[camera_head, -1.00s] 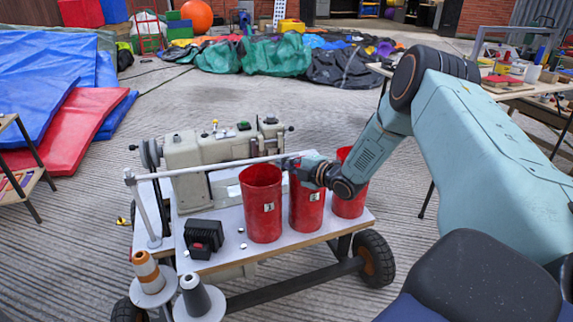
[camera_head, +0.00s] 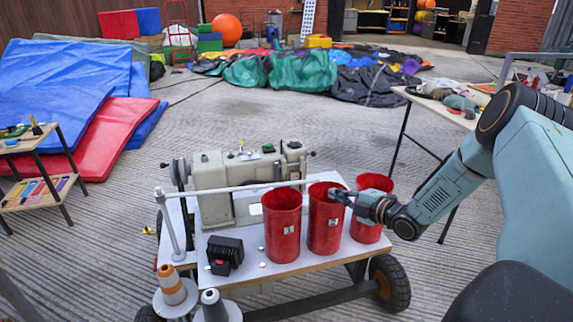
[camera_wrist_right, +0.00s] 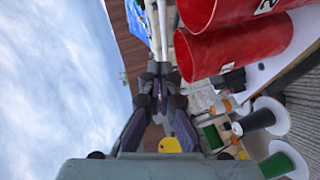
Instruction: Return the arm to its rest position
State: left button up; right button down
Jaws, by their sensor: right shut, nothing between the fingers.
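My right gripper (camera_head: 338,194) is shut and empty. In the head view it overlaps the upper part of the middle red cup (camera_head: 325,230); I cannot tell whether it touches the cup. The left red cup (camera_head: 282,228) and the right red cup (camera_head: 366,232) stand upright on either side, on a white-topped cart (camera_head: 272,268). My right arm reaches in from the right edge. In the right wrist view the closed fingers (camera_wrist_right: 160,72) point up the picture, with two red cups (camera_wrist_right: 240,45) to their right.
A grey-beige sewing machine (camera_head: 240,180) stands at the back of the cart, with a light rod (camera_head: 235,187) before it. A black box (camera_head: 224,255) and thread cones (camera_head: 172,286) are at the left front. A table (camera_head: 445,108) stands behind my arm. Concrete floor is clear behind the cart.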

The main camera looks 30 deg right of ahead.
jog(key=s+a+f+m+g+h, duration=0.1)
jog(key=s+a+f+m+g, duration=0.4)
jog(key=a+m, duration=0.4)
jog(key=s+a+f+m+g, duration=0.3)
jog(key=s+a+f+m, duration=0.4)
jog(key=s+a+m, duration=0.15)
jog(key=s+a+f+g, duration=0.1)
jog(key=s+a+g, duration=0.2)
jog(key=s, duration=0.8)
jog(key=s+a+f+g+h, duration=0.1)
jog(key=s+a+g, duration=0.3)
jog(key=s, duration=0.8)
jog(key=shift+a+f, duration=0.3)
jog(key=shift+a, duration=0.85)
